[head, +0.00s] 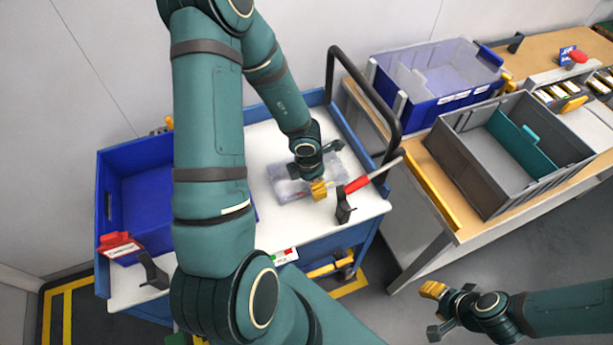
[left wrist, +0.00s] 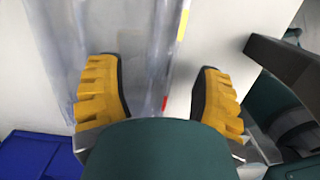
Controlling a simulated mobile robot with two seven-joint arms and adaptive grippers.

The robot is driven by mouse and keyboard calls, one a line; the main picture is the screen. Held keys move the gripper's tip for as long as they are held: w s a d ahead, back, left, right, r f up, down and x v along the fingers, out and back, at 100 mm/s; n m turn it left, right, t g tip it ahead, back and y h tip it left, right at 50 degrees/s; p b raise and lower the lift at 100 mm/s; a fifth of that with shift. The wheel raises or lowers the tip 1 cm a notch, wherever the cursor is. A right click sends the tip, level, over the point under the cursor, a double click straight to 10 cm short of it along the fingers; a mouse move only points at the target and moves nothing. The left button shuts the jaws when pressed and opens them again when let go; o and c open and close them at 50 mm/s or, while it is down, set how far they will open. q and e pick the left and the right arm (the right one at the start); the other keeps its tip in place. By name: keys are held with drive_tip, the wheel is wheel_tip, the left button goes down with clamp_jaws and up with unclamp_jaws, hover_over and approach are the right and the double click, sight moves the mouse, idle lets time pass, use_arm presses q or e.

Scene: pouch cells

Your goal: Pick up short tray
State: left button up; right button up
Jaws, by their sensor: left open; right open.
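A clear, shallow tray (head: 290,190), which looks like the short tray, lies on the white cart top. My left gripper (head: 319,190) is over its right part, pointing down, and my arm hides some of the cart. In the left wrist view the yellow fingers of the left gripper (left wrist: 155,68) are open. The clear tray (left wrist: 110,25) fills the upper left there, and its side wall runs between the two fingers. I cannot tell whether they touch it. My right gripper (head: 437,291) is open and empty, above the floor at the lower right.
A blue bin (head: 147,190) stands on the cart's left. A black push handle (head: 385,85) rises at the cart's right, near a red-handled clamp (head: 357,184). A grey crate (head: 455,185) with a teal divider and a blue-and-clear crate (head: 425,108) are on the right bench.

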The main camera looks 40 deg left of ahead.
use_arm(q)
wheel_tip(320, 180, down, 3)
drive_tip(key=shift+w+r+b, duration=0.15)
drive_tip(key=shift+r+b, duration=0.05)
drive_tip(key=shift+b, duration=0.45)
drive_tip(key=shift+r, duration=0.1)
clamp_jaws()
drive_tip(key=shift+r, duration=0.1)
